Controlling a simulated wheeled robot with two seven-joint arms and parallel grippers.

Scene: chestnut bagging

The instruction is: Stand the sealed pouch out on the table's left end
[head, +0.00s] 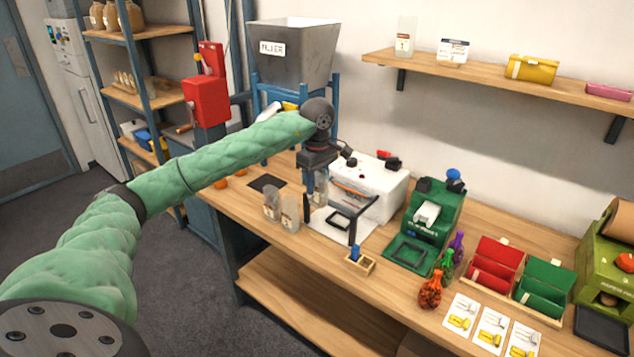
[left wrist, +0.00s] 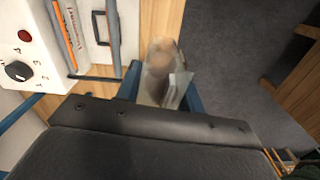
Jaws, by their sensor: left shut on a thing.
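My left gripper (head: 318,180) points down over the table (head: 225,200), just left of the white sealer (head: 385,185). It is shut on a clear pouch (head: 321,192) held upright. In the left wrist view the pouch (left wrist: 160,88) shows brown contents between the blue fingers (left wrist: 160,90); I cannot tell whether its top is sealed. Two similar pouches stand side by side toward the table's left end, a left one (head: 271,204) and a right one (head: 290,213). My right gripper is not in view.
A dark square mat (head: 267,184) lies behind the two standing pouches. The sealer's dark-framed stand (head: 340,222) is close to my gripper. A small wooden box (head: 359,262) and a green machine (head: 428,225) are to the right. A hopper (head: 290,58) stands at the back left.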

